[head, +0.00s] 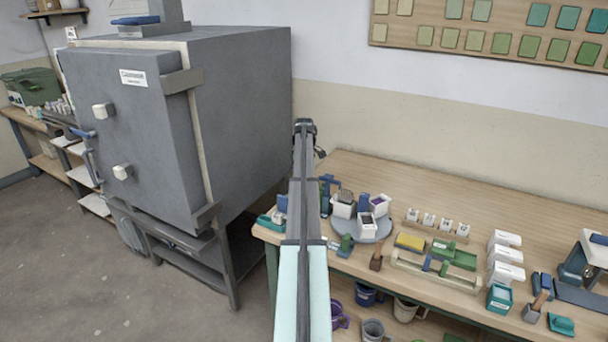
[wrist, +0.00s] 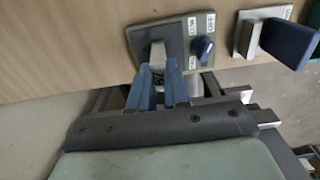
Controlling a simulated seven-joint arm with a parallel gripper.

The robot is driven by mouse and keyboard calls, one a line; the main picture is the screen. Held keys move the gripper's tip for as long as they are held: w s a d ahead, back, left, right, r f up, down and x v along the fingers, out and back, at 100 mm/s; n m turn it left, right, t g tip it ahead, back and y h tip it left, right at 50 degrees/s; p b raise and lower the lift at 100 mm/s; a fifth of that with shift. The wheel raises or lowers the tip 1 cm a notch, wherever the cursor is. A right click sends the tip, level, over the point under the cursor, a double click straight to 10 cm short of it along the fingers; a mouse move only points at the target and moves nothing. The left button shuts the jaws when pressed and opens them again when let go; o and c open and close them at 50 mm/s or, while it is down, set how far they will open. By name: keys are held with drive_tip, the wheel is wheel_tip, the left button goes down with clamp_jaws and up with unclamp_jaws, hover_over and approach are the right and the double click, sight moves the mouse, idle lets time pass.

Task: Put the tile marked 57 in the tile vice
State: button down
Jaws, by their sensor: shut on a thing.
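In the head view, my arm hides most of the gripper, and a teal and blue fixture (head: 270,221) shows at the bench's left end.
The wooden bench (head: 520,205) carries a rack of small white tiles (head: 436,226), a round grey turntable (head: 352,231) with white containers, a yellow sponge (head: 410,242) and white boxes (head: 505,255). A large grey kiln (head: 245,110) stands left. The bench's back is mostly clear.

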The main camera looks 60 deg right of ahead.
drive_tip(key=c, duration=1)
unclamp_jaws()
drive_tip(key=shift+r, duration=3.5)
